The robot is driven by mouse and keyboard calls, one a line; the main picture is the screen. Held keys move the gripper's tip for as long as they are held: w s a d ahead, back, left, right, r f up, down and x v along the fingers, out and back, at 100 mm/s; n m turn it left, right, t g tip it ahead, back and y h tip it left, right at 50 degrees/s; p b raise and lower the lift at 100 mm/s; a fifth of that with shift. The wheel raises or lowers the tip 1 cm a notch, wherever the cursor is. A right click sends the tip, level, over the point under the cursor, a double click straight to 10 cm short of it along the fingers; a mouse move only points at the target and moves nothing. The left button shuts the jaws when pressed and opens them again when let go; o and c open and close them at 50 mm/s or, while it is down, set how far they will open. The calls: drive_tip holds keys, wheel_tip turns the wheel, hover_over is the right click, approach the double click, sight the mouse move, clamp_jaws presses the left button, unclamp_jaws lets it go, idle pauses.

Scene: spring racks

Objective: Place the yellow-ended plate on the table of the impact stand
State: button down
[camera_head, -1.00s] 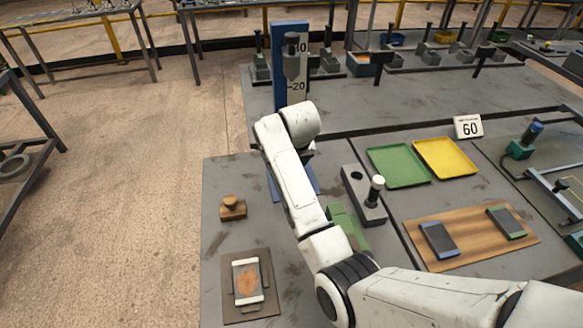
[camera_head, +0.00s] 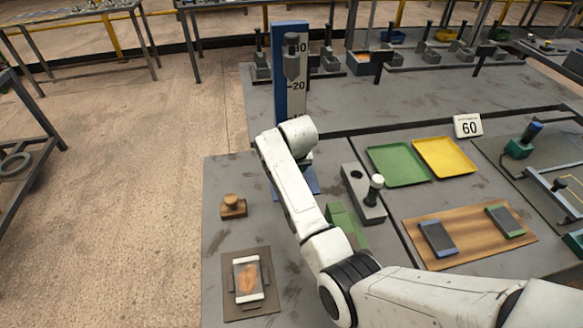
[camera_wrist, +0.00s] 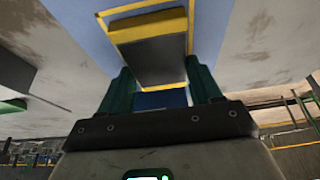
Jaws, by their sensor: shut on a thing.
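The impact stand (camera_head: 291,95) is a blue upright with a number scale and a grey hammer part, at the back left of the bench in the head view. A blue base part (camera_head: 313,182) shows at its foot, partly behind my arm. In the wrist view, my gripper (camera_wrist: 163,80) is shut on the yellow-ended plate (camera_wrist: 150,58), a dark plate with a yellow end and edges. A light blue surface lies close beyond the plate; I cannot tell whether they touch. My arm hides the gripper and plate in the head view.
A grey block with a white-topped peg (camera_head: 374,190) stands right of my arm, with a green block (camera_head: 345,222) near it. Green (camera_head: 400,164) and yellow (camera_head: 445,157) trays, a wooden board (camera_head: 465,240) with two plates, and a fixture (camera_head: 262,300) holding an orange-marked plate lie around.

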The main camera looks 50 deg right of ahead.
drive_tip(key=shift+c, duration=1.2)
unclamp_jaws()
drive_tip(key=shift+s+a+f, duration=0.1)
drive_tip(key=shift+s+f, duration=0.05)
drive_tip(key=shift+f, duration=0.15)
drive_tip(key=shift+o, duration=0.2)
drive_tip(key=shift+s+d+f, duration=0.2)
drive_tip(key=shift+s, duration=0.05)
drive_tip(key=shift+r, duration=0.45)
drive_tip(key=v, duration=1.2)
drive_tip(key=shift+w+r, duration=0.25)
drive_tip(key=shift+w, duration=0.15)
